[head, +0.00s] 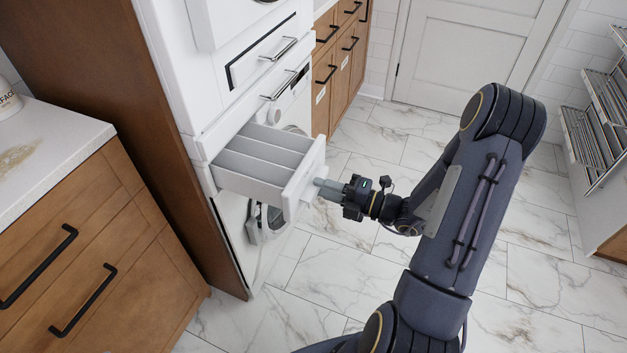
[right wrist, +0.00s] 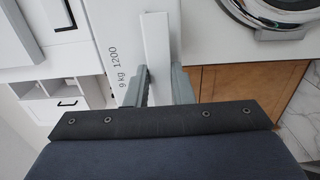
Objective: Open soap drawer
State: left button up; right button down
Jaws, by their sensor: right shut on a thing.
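The soap drawer (head: 262,160) is a white drawer with several long compartments, and it stands pulled out from the white machine in the head view. The compartments look empty. My right gripper (head: 318,186) is at the drawer's front panel, shut on its handle. In the right wrist view my right gripper's fingers (right wrist: 160,88) stand on either side of the white handle bar (right wrist: 156,45). The front panel (right wrist: 110,45) there carries the print "9 kg 1200". My left gripper is not in view.
A wooden cabinet (head: 110,262) with black handles and a white counter stands at the left. Another wooden cabinet (head: 338,60) and a white door (head: 472,50) are behind. Wire shelves (head: 590,140) stand at the right. The marble floor (head: 540,270) around my right arm is clear.

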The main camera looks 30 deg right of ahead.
jog(key=shift+s+f, duration=0.15)
jog(key=shift+f, duration=0.2)
jog(key=c, duration=1.5)
grip_release()
jog(key=shift+o, duration=0.9)
jog(key=shift+r, duration=0.15)
jog(key=p+v, duration=0.1)
jog(key=v, duration=0.6)
jog(key=shift+s+d, duration=0.25)
